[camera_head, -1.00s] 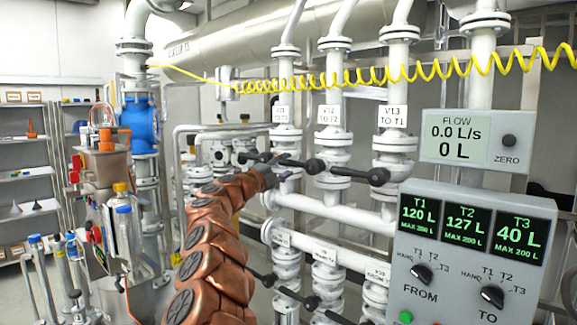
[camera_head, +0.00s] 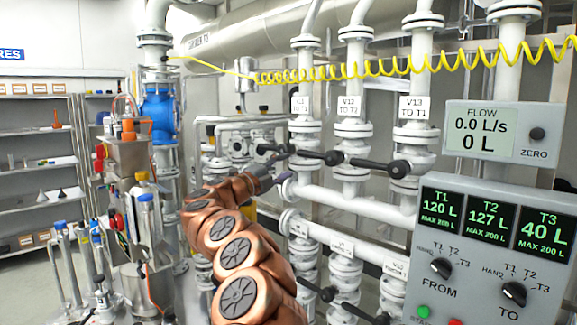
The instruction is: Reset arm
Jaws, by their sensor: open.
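My arm, with copper-coloured segments, reaches from the bottom centre towards the white valve pipes. My gripper (camera_head: 283,172) is at its far end, small in the view. It is open, and I see nothing held in it. It is close to the black handle (camera_head: 316,157) of the left valve in the upper row; I cannot tell whether they touch. The arm is bent and extended, and part of the lower pipework is hidden behind it.
A control panel (camera_head: 477,282) with tank readouts and knobs stands at the right, below a flow display (camera_head: 497,133). A yellow coiled hose (camera_head: 420,66) crosses above. A cart with bottles and tools (camera_head: 138,225) stands at the left, before shelves (camera_head: 40,150).

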